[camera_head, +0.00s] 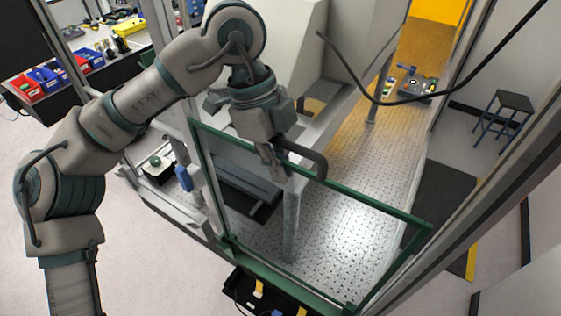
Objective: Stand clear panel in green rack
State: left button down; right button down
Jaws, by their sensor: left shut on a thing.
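A clear panel with a green edge frame (365,197) hangs tilted in the middle of the view, and the metal floor shows through it. My left gripper (277,165) is shut at the panel's upper edge, beside a dark curved bar that looks like a handle (308,154). The exact contact is partly hidden by the fingers. The panel's lower green edge (285,278) is near the bottom of the view. I cannot make out a green rack apart from this frame. My right gripper is not in view.
A black tray (240,290) with yellow and blue items lies below the panel. A bench with red and blue bins (45,78) stands at upper left. A dark cable (375,98) crosses the upper right. A stool (512,102) stands at right. Metal posts and a pale machine housing surround the panel.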

aim_at(276, 205)
pick_arm(q)
jog(key=shift+a, duration=0.25)
notch_tip(276, 205, down, 4)
jog(key=b, duration=0.3)
jog(key=shift+f+b, duration=0.2)
jog(key=shift+b, duration=0.1)
dwell(0.6)
jog(key=shift+a+f, duration=0.1)
jog(key=shift+f, duration=0.1)
jog(key=shift+f+b, duration=2.5)
jog(key=shift+f, duration=0.55)
jog(key=c, duration=1.2)
grip_release()
jog(key=shift+c, duration=0.2)
